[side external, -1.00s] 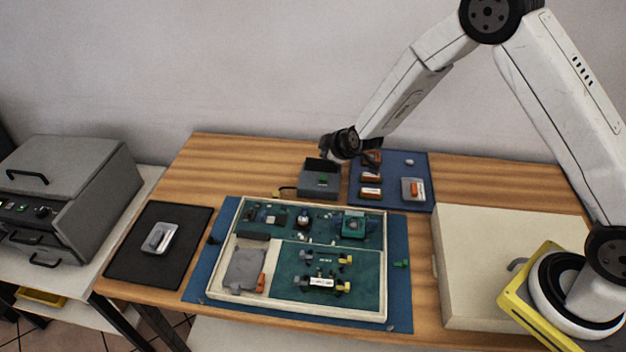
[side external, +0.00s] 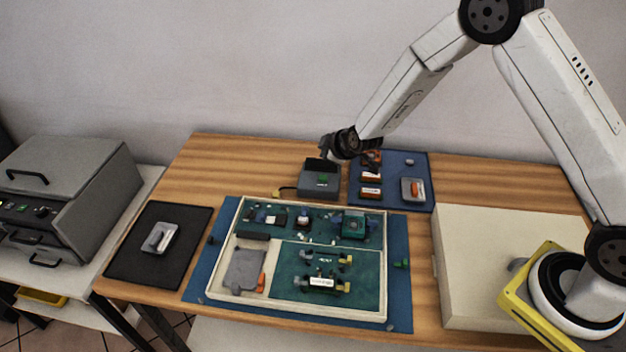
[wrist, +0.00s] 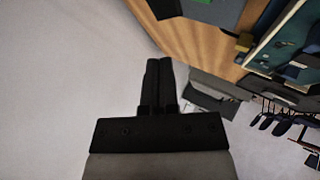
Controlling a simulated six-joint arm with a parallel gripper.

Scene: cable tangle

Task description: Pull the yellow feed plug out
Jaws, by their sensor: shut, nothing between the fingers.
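A small yellow plug (side external: 276,193) is at the left end of a short dark cable in the side view. The cable runs into a grey box (side external: 320,180) on the wooden table, behind the board tray. The plug looks to lie on the bare wood; its exact seating is too small to tell. My gripper (side external: 325,163) is above the back of the grey box, to the right of the plug and apart from it. In the wrist view my gripper (wrist: 157,62) has its dark fingers together, with nothing between them. A small yellow piece (wrist: 243,42) shows at the upper right there.
A cream tray (side external: 384,270) holds green boards with several parts, including other yellow connectors (side external: 345,286). A blue mat (side external: 420,165) with orange-and-white parts is right of the grey box. A black mat (side external: 125,270) carries a metal piece. Bare wood is free left of the grey box.

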